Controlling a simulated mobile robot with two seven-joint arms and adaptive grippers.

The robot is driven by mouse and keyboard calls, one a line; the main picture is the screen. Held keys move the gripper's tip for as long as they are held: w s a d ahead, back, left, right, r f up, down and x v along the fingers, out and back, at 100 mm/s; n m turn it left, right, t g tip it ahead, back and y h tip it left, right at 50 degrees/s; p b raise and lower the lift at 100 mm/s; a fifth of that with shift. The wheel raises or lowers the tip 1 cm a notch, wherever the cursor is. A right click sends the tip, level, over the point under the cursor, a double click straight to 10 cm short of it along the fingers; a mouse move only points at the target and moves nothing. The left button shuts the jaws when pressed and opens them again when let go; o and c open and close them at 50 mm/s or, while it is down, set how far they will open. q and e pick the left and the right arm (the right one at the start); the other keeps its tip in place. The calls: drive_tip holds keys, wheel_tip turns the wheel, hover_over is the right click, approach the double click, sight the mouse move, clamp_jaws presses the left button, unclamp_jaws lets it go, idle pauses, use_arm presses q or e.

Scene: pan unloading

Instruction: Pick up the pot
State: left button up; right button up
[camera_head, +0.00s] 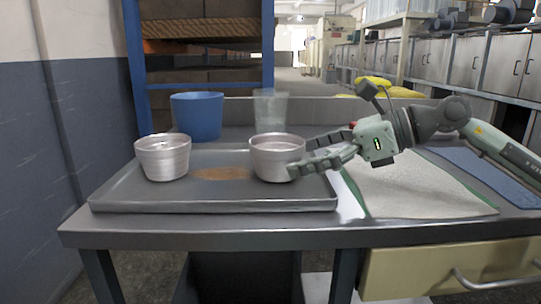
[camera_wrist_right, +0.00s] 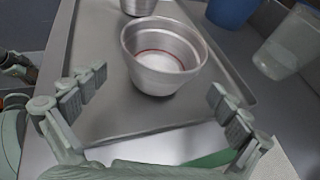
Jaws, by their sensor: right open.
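Two silver metal pots stand upright on a grey tray (camera_head: 215,206). The left pot (camera_head: 163,160) is near the tray's left side, and the right pot (camera_head: 277,147) is near its right side. My right gripper (camera_head: 302,157) comes in from the right at the right pot, open. In the head view its near finger overlaps the front of that pot. In the right wrist view the same pot (camera_wrist_right: 165,75) lies ahead, between and beyond the spread fingers (camera_wrist_right: 158,82), with a reddish ring inside. Whether a finger touches it I cannot tell.
A blue bucket (camera_head: 197,116) and a clear container (camera_head: 270,108) stand behind the tray. A pale cloth (camera_head: 415,185) lies to the right, under my right arm, with a blue mat (camera_head: 490,172) beyond. A brown patch marks the tray between the pots.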

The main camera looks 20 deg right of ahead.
sight(268, 160)
drive_tip(key=shift+w+a+f, duration=0.1)
drive_tip(key=shift+w+a, duration=0.25)
drive_tip(key=shift+a, duration=0.35)
drive_tip(key=p+x, duration=0.1)
drive_tip(key=x, duration=0.4)
drive_tip(key=shift+w+p, duration=0.15)
drive_tip(key=shift+p, duration=0.25)
use_arm(q)
drive_tip(key=x, duration=0.5)
drive_tip(key=shift+s+d, duration=0.1)
drive_tip(key=shift+d, duration=0.4)
use_arm(e)
drive_tip(key=shift+c, duration=0.2)
drive_tip(key=c, duration=1.4)
drive_tip(key=shift+r, duration=0.3)
